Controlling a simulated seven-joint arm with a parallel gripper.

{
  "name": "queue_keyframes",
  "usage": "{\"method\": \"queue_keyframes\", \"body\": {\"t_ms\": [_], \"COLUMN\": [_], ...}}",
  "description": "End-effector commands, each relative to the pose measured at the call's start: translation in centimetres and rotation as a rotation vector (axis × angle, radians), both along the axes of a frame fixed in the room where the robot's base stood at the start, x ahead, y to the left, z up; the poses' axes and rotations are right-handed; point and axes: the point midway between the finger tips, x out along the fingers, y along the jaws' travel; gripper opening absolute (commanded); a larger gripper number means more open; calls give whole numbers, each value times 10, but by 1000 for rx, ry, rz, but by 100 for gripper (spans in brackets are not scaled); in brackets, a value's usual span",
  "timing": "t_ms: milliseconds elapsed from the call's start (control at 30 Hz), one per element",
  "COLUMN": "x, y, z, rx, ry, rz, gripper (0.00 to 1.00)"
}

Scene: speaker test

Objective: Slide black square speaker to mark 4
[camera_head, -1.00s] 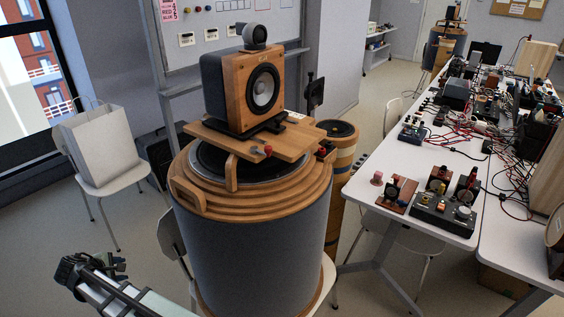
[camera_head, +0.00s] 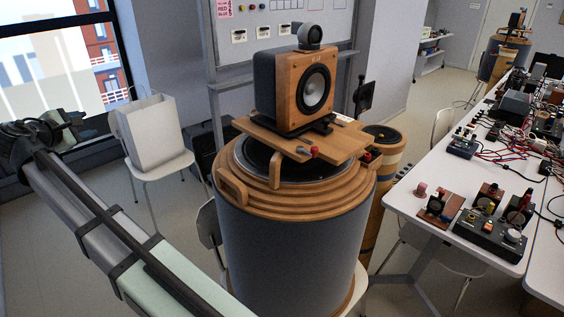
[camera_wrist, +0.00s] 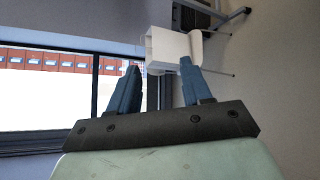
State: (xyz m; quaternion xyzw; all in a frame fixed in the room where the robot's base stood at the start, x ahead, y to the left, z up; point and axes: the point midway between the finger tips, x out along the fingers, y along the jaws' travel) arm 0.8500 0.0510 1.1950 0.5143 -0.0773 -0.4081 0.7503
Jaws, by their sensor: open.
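A square speaker (camera_head: 312,90) with a wooden front, dark side and round cone stands upright on a dark base on a wooden board (camera_head: 258,130). A small dark round unit (camera_head: 309,37) sits on its top. The board lies across a large grey drum (camera_head: 285,235) with stepped wooden rings. I cannot make out a mark 4 on the board. My gripper (camera_head: 72,122) is in the air at the far left of the head view, well apart from the speaker. In the wrist view its two blue fingers (camera_wrist: 160,72) are spread with nothing between them.
A white chair (camera_head: 165,168) with a pale bag (camera_head: 150,130) stands behind my arm, left of the drum. A white table (camera_head: 420,205) with devices and cables is at right. A smaller banded drum (camera_head: 378,180) stands behind the large one. A whiteboard (camera_head: 262,22) is behind.

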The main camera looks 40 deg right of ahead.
Motion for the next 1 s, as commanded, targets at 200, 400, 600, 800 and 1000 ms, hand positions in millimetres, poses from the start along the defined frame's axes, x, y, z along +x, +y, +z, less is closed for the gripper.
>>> {"method": "queue_keyframes", "body": {"t_ms": [200, 400, 600, 800, 1000], "x": [-10, -28, -50, -83, -128], "y": [-14, -69, -152, -243, -327], "z": [90, 154, 184, 206, 227], "rx": [-79, -117, -114, -102, -96], "ry": [-66, -127, -183, -243, -306], "rz": [-19, -98, -215, -345, -475], "gripper": [49, 49, 49, 49, 49]}}
